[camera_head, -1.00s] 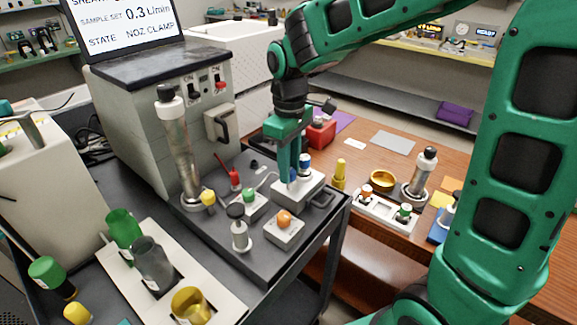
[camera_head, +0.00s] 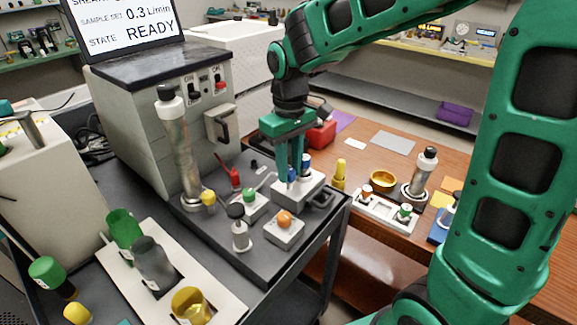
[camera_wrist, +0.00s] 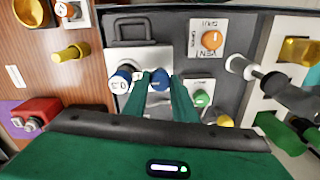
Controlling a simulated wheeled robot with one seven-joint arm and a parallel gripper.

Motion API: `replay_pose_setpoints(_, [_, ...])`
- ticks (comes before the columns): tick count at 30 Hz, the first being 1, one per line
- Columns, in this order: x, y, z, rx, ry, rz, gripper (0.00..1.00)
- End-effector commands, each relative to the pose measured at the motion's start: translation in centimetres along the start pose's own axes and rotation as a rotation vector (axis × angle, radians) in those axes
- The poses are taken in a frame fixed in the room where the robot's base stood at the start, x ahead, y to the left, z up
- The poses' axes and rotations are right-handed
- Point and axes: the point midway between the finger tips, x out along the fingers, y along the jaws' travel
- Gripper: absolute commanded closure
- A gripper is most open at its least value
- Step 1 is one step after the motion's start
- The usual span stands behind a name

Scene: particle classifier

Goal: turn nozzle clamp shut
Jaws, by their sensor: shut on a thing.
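A blue knob (camera_wrist: 160,79) stands on a light grey block (camera_head: 306,189) at the right end of the dark machine deck. It shows small between the fingers in the head view (camera_head: 291,175). I take it as the nozzle clamp. My gripper (camera_head: 292,178) points down over the block, and its two green fingers (camera_wrist: 160,86) are shut on the blue knob. The fingers partly hide the knob and block. Next to it stands a white piece with a blue top (camera_wrist: 121,79), apart from the knob. The machine's screen (camera_head: 127,30) reads "READY".
An orange knob (camera_head: 284,218) marked VENT, a green knob (camera_head: 249,194) and a black-capped vial (camera_head: 239,229) stand close on the deck. A tall clear column (camera_head: 180,150) rises at left. A yellow piece (camera_head: 339,174) stands on the wooden table to the right.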

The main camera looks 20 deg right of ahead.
Motion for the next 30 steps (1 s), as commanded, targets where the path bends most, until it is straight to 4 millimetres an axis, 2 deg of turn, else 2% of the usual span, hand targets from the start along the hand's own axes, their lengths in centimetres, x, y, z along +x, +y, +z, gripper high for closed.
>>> replay_pose_setpoints(1, [-0.3,0.2,-0.6,0.004,0.018,0.004,0.98])
replay_pose_setpoints(2, [-0.3,0.2,-0.6,0.004,0.018,0.004,0.73])
replay_pose_setpoints(4, [-0.3,0.2,-0.5,0.004,0.016,0.004,0.57])
replay_pose_setpoints(13, [-0.2,0.1,-0.3,0.001,0.009,0.002,0.57])
replay_pose_setpoints(17, [-1.0,0.1,-0.3,0.001,0.010,0.002,0.57])
replay_pose_setpoints(30, [-8.6,0.2,-0.4,0.002,0.012,0.002,0.57])
